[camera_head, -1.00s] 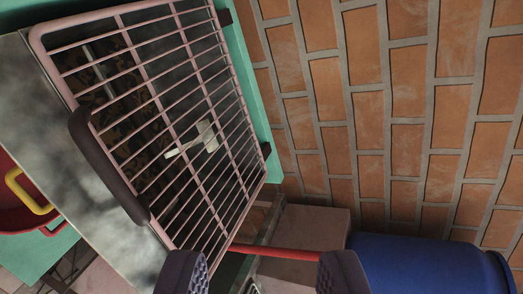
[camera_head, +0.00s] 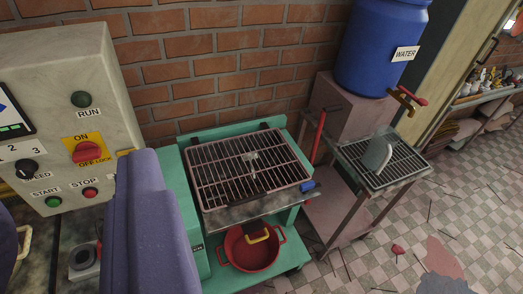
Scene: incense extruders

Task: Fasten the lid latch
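The wire-grid lid (camera_head: 207,179) with a pinkish frame lies down over the dark tray on the green stand (camera_head: 186,236). A dark handle (camera_head: 250,197) runs along its front edge. A small pale piece (camera_head: 252,157) shows at the middle of the grid; I cannot tell whether it is above or below the wires. A small blue part (camera_head: 309,186) sits at the lid's front right corner; I cannot tell if it is the latch or whether it is fastened. A large purple block (camera_head: 150,225), possibly part of my gripper, fills the lower left. No fingertips show clearly.
A control panel (camera_head: 58,110) with buttons and a red switch stands at the left. A red pot (camera_head: 250,251) sits below the lid. A metal rack (camera_head: 350,160) and a blue water barrel (camera_head: 378,45) stand at the right. The tiled floor (camera_head: 360,262) at the lower right is mostly open.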

